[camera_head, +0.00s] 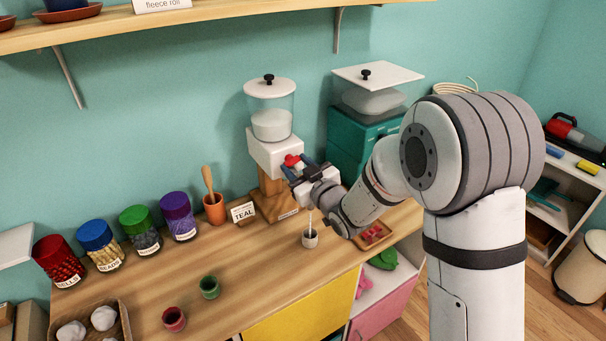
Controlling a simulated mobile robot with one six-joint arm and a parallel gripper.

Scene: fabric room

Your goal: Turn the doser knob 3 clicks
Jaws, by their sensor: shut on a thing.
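The doser (271,151) stands at the back of the wooden counter. It has a clear hopper (272,123) of white material under a white lid, a white body and a wooden stand. Its red knob (291,160) faces the front right. My gripper (296,170) is at the front of the doser, shut on the knob. The fingers partly cover the knob, so its turn angle cannot be read.
Several lidded jars (143,231) line the back left. A teal box (352,148) stands behind my arm. Green (209,288) and red (174,319) cups sit near the front.

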